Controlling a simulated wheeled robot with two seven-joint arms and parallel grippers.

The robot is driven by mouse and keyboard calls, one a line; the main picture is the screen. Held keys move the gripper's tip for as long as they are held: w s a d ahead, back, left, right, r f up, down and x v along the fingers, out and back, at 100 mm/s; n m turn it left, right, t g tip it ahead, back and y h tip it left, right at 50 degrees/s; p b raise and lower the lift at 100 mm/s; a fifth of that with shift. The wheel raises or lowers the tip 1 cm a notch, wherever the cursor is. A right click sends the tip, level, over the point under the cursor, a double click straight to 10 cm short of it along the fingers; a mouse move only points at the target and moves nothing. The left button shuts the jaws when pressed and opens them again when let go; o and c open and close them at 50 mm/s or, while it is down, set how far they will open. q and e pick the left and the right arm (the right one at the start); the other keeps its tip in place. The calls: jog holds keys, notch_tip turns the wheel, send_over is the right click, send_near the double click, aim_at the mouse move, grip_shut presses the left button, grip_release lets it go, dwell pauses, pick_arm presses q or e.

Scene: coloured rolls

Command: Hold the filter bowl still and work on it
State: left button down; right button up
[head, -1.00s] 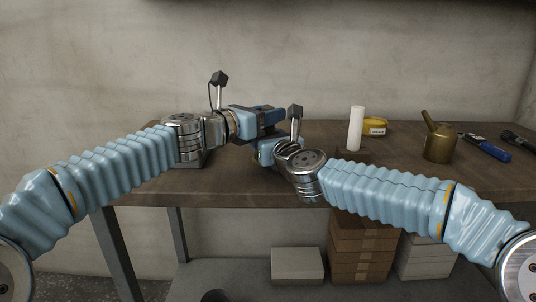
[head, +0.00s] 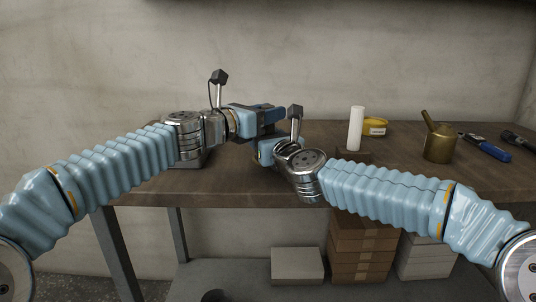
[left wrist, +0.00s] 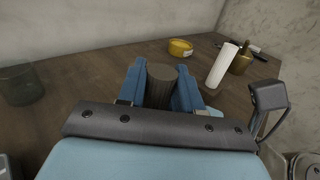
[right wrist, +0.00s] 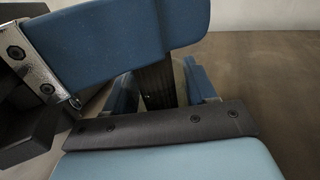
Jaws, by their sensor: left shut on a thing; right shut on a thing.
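The filter bowl (left wrist: 161,84), as I take it, is a dark, ribbed upright cylinder seen between the blue fingers in the left wrist view. Part of its ribbed side also shows in the right wrist view (right wrist: 158,86). My left gripper (head: 270,116) is shut on it from the left. My right gripper (head: 263,151) is shut on it lower down and nearer the front; a blue finger of my left gripper crosses above in the right wrist view. In the head view the grippers hide the bowl almost wholly.
A white roll (head: 355,129) stands upright right of the grippers, with a yellow tin (head: 375,127) behind. A dark translucent jar (left wrist: 21,86) stands left in the left wrist view. Boxes (head: 361,250) are below the table.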

pick_arm(q)
jog(key=shift+r, duration=0.1)
dwell(0.4)
jog(key=shift+r, duration=2.3)
jog(key=s+d+r, duration=0.2)
jog(key=s+r, duration=0.2)
jog(key=s, duration=0.2)
jog(key=shift+s+d, duration=0.3)
jog(key=shift+d, duration=0.1)
pick_arm(e)
jog(key=shift+f, duration=0.1)
pick_arm(q)
jog(key=shift+s, duration=0.1)
pick_arm(e)
jog(key=o, duration=1.6)
jog(key=shift+a, duration=0.15)
jog(key=shift+c, duration=0.2)
pick_arm(q)
jog(key=shift+d, duration=0.15)
